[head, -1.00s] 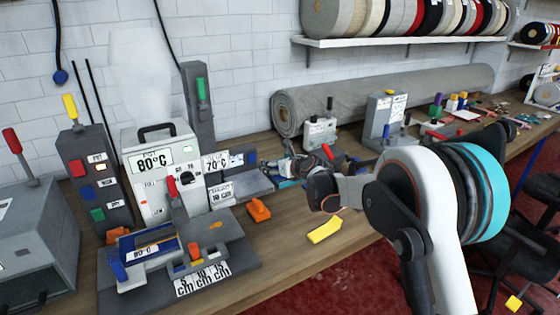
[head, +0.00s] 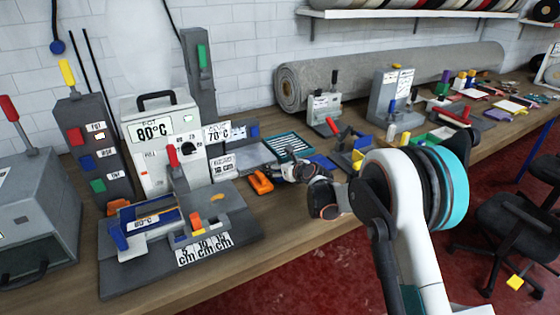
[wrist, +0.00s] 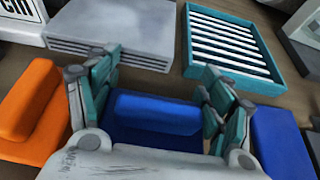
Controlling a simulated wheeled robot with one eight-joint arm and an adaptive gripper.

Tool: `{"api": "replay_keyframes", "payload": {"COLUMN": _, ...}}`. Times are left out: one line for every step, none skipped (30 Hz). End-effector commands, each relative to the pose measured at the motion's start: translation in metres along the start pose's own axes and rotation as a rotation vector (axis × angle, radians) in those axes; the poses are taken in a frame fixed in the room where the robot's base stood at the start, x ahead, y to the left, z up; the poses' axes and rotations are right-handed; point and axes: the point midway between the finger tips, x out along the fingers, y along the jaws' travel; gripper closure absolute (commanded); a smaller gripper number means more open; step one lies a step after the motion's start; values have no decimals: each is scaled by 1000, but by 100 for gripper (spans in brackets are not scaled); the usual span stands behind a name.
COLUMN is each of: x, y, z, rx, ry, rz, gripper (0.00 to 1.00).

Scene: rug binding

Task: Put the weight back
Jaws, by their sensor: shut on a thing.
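My gripper (wrist: 160,112) is shut on a blue block (wrist: 155,120) with a raised bar on top, which I take to be the weight. Its teal-lined fingers stand at the two ends of the bar in the wrist view. In the head view my gripper (head: 290,172) is low over the bench, right of an orange block (head: 261,182), and hides the held block. The orange block, also with a raised bar, lies left of my fingers in the wrist view (wrist: 32,105). I cannot tell whether the held block touches the bench.
A teal slatted tray (head: 288,146) lies behind my gripper. A grey plate (wrist: 115,35) is beyond the fingers. A second blue piece (wrist: 283,145) is close on the right. The heated press (head: 160,150) stands left. Bare bench (head: 290,220) lies in front.

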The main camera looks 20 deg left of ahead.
Motion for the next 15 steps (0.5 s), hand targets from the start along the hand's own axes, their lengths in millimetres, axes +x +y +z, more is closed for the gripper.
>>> {"api": "replay_keyframes", "payload": {"x": 2, "y": 0, "z": -4, "rx": 1, "ry": -1, "rz": -1, "gripper": 91}}
{"api": "replay_keyframes", "payload": {"x": 2, "y": 0, "z": -4, "rx": 1, "ry": -1, "rz": -1, "gripper": 91}}
{"api": "replay_keyframes", "payload": {"x": 2, "y": 0, "z": -4, "rx": 1, "ry": -1, "rz": -1, "gripper": 91}}
{"api": "replay_keyframes", "payload": {"x": 2, "y": 0, "z": -4, "rx": 1, "ry": -1, "rz": -1, "gripper": 91}}
{"api": "replay_keyframes", "payload": {"x": 2, "y": 0, "z": -4, "rx": 1, "ry": -1, "rz": -1, "gripper": 91}}
{"api": "replay_keyframes", "payload": {"x": 2, "y": 0, "z": -4, "rx": 1, "ry": -1, "rz": -1, "gripper": 91}}
{"api": "replay_keyframes", "payload": {"x": 2, "y": 0, "z": -4, "rx": 1, "ry": -1, "rz": -1, "gripper": 91}}
{"api": "replay_keyframes", "payload": {"x": 2, "y": 0, "z": -4, "rx": 1, "ry": -1, "rz": -1, "gripper": 91}}
{"api": "replay_keyframes", "payload": {"x": 2, "y": 0, "z": -4, "rx": 1, "ry": -1, "rz": -1, "gripper": 91}}
{"api": "replay_keyframes", "payload": {"x": 2, "y": 0, "z": -4, "rx": 1, "ry": -1, "rz": -1, "gripper": 91}}
{"api": "replay_keyframes", "payload": {"x": 2, "y": 0, "z": -5, "rx": 1, "ry": -1, "rz": -1, "gripper": 91}}
{"api": "replay_keyframes", "payload": {"x": 2, "y": 0, "z": -6, "rx": 1, "ry": -1, "rz": -1, "gripper": 91}}
{"api": "replay_keyframes", "payload": {"x": 3, "y": 0, "z": -7, "rx": 1, "ry": -1, "rz": -1, "gripper": 91}}
{"api": "replay_keyframes", "payload": {"x": 3, "y": 0, "z": -7, "rx": 1, "ry": -1, "rz": -1, "gripper": 91}}
{"api": "replay_keyframes", "payload": {"x": 4, "y": 0, "z": -8, "rx": 1, "ry": -1, "rz": -1, "gripper": 91}}
